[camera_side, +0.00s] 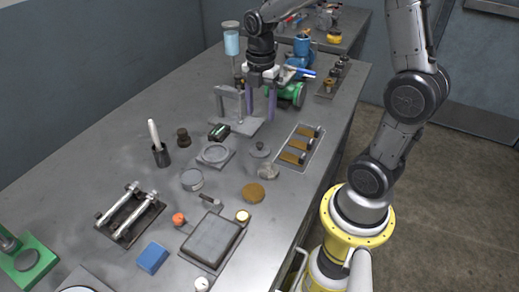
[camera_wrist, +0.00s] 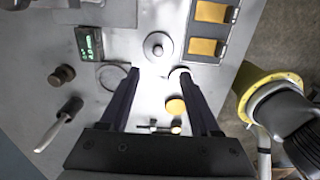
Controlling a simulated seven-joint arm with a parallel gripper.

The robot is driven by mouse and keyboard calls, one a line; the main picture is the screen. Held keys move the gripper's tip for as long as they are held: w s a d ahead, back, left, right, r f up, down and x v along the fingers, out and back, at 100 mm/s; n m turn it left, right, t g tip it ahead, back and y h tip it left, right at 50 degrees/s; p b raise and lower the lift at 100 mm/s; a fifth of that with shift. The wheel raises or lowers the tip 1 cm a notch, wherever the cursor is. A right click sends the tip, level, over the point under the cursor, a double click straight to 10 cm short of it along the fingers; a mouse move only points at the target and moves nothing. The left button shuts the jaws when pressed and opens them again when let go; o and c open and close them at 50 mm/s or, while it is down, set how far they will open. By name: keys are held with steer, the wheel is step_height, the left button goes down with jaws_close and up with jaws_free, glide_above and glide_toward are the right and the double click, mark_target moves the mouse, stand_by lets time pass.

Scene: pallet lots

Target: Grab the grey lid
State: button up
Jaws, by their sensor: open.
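The grey lid (camera_side: 260,151) is a small round disc with a knob on top, lying on the grey bench near the middle. In the wrist view the grey lid (camera_wrist: 158,46) lies just beyond the fingertips, roughly centred between them. My gripper (camera_side: 261,118) points down above the bench, with its two dark fingers spread and nothing between them. In the wrist view my gripper (camera_wrist: 157,74) also shows open and empty. The lid is apart from both fingers.
A tray with tan compartments (camera_side: 280,163) lies right of the lid. A pale round piece (camera_side: 268,172) and a brass disc (camera_side: 253,193) lie in front. A plate with a ring (camera_side: 215,154) and a dark display box (camera_side: 219,131) are left. A grey stand (camera_side: 219,104) rises behind.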

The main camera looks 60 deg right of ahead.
mark_target(260, 144)
steer(key=f, duration=1.1)
steer(key=shift+w+f, duration=0.15)
steer(key=shift+w, duration=0.05)
steer(key=shift+c, duration=0.3)
jaws_close()
